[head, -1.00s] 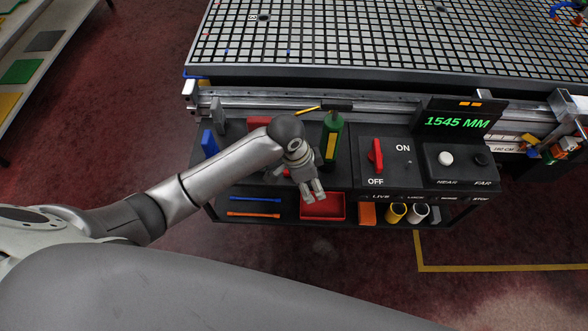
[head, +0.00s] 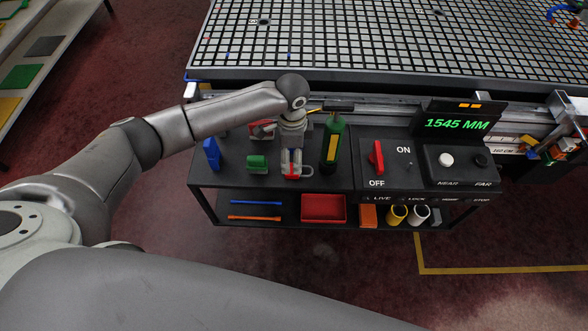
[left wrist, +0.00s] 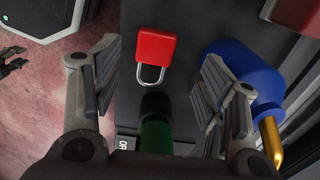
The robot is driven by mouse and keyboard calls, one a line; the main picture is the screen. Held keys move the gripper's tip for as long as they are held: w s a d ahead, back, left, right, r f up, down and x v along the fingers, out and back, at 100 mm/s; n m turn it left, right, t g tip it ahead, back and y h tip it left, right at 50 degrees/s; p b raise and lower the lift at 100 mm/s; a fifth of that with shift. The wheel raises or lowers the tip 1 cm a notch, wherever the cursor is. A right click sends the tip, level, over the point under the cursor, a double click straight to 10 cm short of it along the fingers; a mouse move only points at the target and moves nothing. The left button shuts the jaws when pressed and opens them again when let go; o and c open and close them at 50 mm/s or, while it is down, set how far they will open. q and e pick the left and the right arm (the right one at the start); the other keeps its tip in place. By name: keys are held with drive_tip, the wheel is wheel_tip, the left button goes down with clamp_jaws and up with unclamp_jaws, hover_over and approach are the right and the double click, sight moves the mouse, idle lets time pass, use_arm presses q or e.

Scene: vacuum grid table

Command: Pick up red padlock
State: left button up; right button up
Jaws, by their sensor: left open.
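The red padlock (left wrist: 155,47) lies on the dark shelf in the left wrist view, its metal shackle toward the bottom of the picture. In the head view its red body (head: 292,177) shows at my left fingertips, partly hidden by them. My left gripper (head: 291,172) points down at the black bench top. Its fingers are open in the left wrist view (left wrist: 160,90), one on either side of the padlock's line, with clear gaps. I cannot tell how high the fingertips are above the shelf. Dark finger-like parts at the left wrist view's left edge may be my right gripper.
A green bottle (head: 332,150) stands just right of my left gripper. A green block (head: 257,162) and a blue piece (head: 212,153) are to its left. A blue rounded object (left wrist: 243,72) with a brass tip sits behind the right finger. A red tray (head: 323,208) is on the lower shelf.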

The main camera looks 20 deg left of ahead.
use_arm(q)
drive_tip(key=shift+s+d+f+p, duration=0.1)
drive_tip(key=shift+d+f+p, duration=0.1)
drive_tip(key=shift+f, duration=1.2)
drive_tip(key=shift+s+d+f+p, duration=0.1)
drive_tip(key=shift+d+f+p, duration=0.1)
drive_tip(key=shift+f, duration=1.15)
drive_tip(key=c, duration=1.2)
drive_tip(key=shift+r, duration=0.1)
